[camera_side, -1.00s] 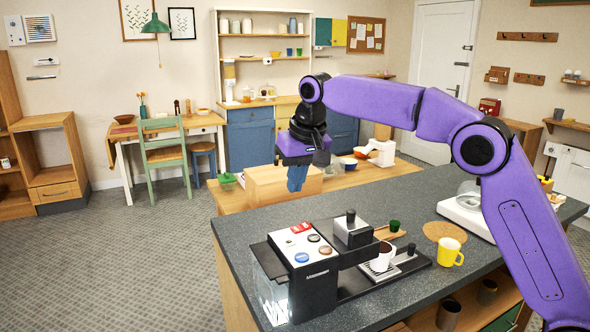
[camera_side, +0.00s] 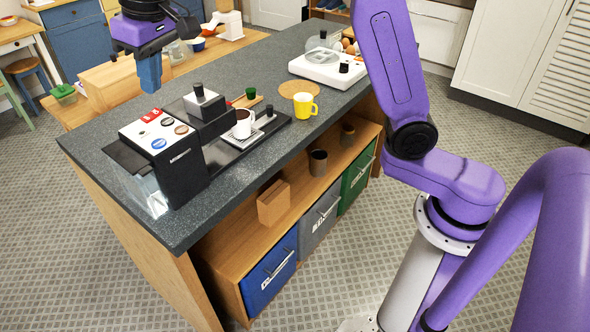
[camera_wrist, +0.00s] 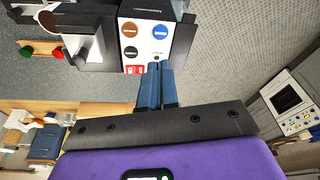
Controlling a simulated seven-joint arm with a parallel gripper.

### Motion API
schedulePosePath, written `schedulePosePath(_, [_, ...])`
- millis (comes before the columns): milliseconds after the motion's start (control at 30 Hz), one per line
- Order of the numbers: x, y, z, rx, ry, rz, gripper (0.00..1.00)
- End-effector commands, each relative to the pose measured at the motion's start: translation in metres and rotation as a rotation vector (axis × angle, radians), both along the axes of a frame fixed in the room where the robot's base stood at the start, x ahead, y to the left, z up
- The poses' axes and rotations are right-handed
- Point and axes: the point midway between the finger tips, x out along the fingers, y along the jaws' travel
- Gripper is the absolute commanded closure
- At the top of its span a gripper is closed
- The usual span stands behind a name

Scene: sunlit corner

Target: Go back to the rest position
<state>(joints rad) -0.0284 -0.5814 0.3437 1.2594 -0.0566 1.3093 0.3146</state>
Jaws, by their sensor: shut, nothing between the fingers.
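My gripper (camera_side: 150,88) is shut and empty, with its blue fingers pointing down. In the side view it hangs in the air behind the coffee machine (camera_side: 172,165), near the far edge of the dark counter (camera_side: 290,70). In the wrist view the closed fingertips (camera_wrist: 160,68) show just in front of the machine's button panel (camera_wrist: 146,48). My purple arm reaches from its base at the right over the counter, partly out of the frame at the top.
A white cup (camera_side: 242,127) of dark drink stands on the machine's tray. A wooden block (camera_side: 108,82) stands behind the counter.

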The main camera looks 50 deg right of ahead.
Motion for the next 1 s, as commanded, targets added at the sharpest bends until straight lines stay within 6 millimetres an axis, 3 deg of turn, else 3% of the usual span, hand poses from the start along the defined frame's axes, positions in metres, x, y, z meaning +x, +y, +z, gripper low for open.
schedulePosePath(467, [-0.146, -0.055, -0.050, -0.062, 0.072, 0.359, 1.00])
schedulePosePath(800, [-0.256, -0.127, -0.098, -0.108, 0.119, 0.605, 1.00])
schedulePosePath(1000, [-0.309, -0.169, -0.124, -0.133, 0.140, 0.727, 1.00])
